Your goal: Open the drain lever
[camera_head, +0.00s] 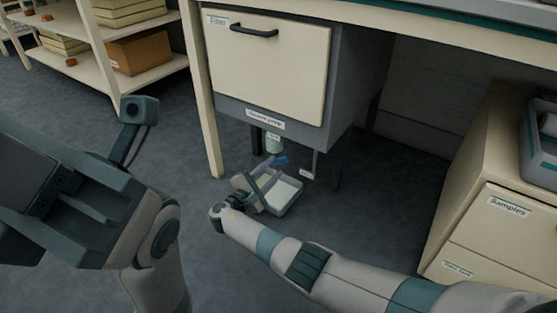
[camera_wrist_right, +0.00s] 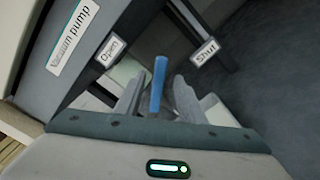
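The blue drain lever (camera_head: 280,160) is under the vacuum pump cabinet. In the right wrist view the lever (camera_wrist_right: 158,85) stands between the two fingers of my right gripper (camera_wrist_right: 158,98), with a gap showing on the right finger's side. My right gripper (camera_head: 252,186) reaches in low under the cabinet and is open around the lever. The "Open" label (camera_wrist_right: 110,50) is left of the lever and the "Shut" label (camera_wrist_right: 205,52) is right of it. My left gripper (camera_head: 75,205) is raised at the left, far from the lever; its finger gap is not clear.
The cabinet (camera_head: 268,68) with a vacuum pump label (camera_head: 265,119) hangs under the bench. The Samples drawer unit (camera_head: 490,225) stands at the right. Shelves with boxes (camera_head: 140,52) are back left.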

